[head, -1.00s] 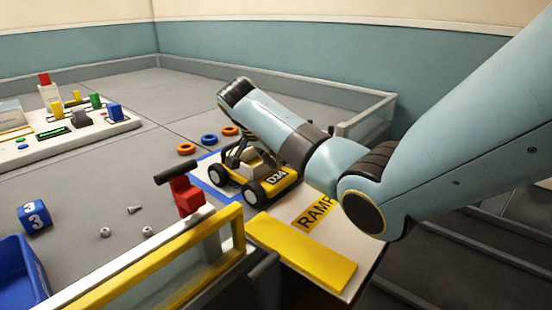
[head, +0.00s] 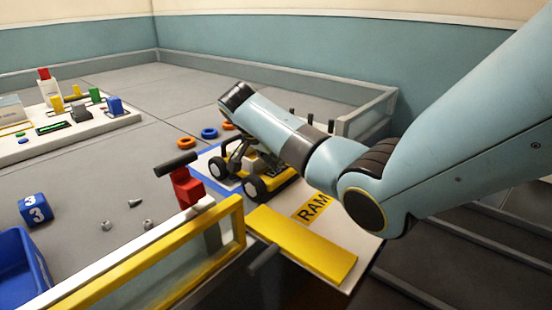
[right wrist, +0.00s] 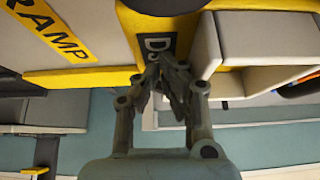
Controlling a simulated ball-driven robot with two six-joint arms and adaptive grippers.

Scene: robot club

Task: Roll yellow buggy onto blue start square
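The yellow buggy (head: 268,183), with black wheels and a dark frame, stands on the pale board near the ramp (head: 306,262). The right arm hides part of it. Blue of the start square (head: 207,184) shows as a strip left of the buggy; the rest is covered. My right gripper (right wrist: 165,62) has its fingertips together at the buggy's yellow end with the dark number plate (right wrist: 158,46). It looks shut, with nothing clearly between the fingers. In the head view the arm covers most of this gripper. My left gripper is not in view.
A yellow-edged rail (head: 160,268) and a red block with a black handle (head: 186,188) stand left of the ramp. Orange and blue rings (head: 209,133), small hardware (head: 135,203), a blue numbered cube (head: 35,210) and a blue bin (head: 22,275) lie on the grey floor.

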